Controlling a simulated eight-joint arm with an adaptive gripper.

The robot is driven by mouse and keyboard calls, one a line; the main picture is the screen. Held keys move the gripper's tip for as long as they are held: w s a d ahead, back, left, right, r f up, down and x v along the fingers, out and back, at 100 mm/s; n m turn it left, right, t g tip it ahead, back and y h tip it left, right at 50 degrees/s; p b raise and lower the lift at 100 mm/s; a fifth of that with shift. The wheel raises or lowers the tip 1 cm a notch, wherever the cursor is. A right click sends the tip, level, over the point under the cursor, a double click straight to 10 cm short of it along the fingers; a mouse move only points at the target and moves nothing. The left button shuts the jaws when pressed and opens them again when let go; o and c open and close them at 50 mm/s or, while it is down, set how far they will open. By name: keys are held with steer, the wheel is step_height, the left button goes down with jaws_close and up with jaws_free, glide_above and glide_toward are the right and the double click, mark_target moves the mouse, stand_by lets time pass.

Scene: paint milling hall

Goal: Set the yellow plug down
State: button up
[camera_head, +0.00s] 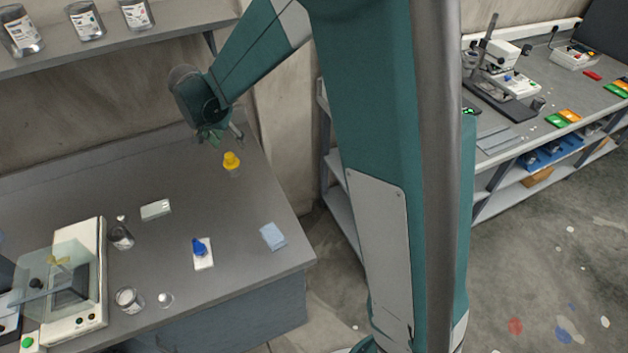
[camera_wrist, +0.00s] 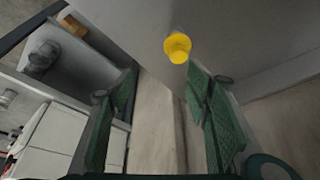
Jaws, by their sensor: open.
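The yellow plug (camera_head: 231,160) is near the back right of the grey bench, with a small clear piece showing under it; I cannot tell whether it sits in a small glass vessel. In the wrist view the yellow plug (camera_wrist: 177,47) lies beyond the fingertips, toward the right finger, with nothing gripping it. My gripper (camera_head: 219,136) is open and empty, above and slightly left of the plug in the head view. The wrist view shows both green fingers spread apart (camera_wrist: 163,80).
On the bench (camera_head: 180,225) are a blue item (camera_head: 199,247) on a white card, a pale blue cloth (camera_head: 273,236), a small white box (camera_head: 156,209), glass jars (camera_head: 128,300) and a balance (camera_head: 75,285). Bare bench surrounds the plug.

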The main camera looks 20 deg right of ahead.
steer(key=s+d+r+n+y, duration=0.1)
steer(key=s+d+r, duration=0.25)
steer(key=s, duration=0.25)
steer(key=s+d+r+n+t, duration=0.1)
steer(key=s+d+r+n, duration=0.1)
steer(key=s+r, duration=0.35)
steer(key=s+d+r+n+y, duration=0.1)
steer(key=s+d+r, duration=0.25)
steer(key=s, duration=0.35)
steer(key=s+d+n+t, duration=0.1)
steer(key=s+d+n, duration=0.1)
steer(key=s, duration=0.8)
steer(key=s+d+n+t, duration=0.1)
steer(key=s+d+n, duration=0.1)
steer(key=s, duration=0.7)
steer(key=shift+s+t+y, duration=0.35)
steer(key=shift+t+y, duration=0.05)
steer(key=shift+r, duration=0.1)
steer(key=shift+f+b, duration=1.15)
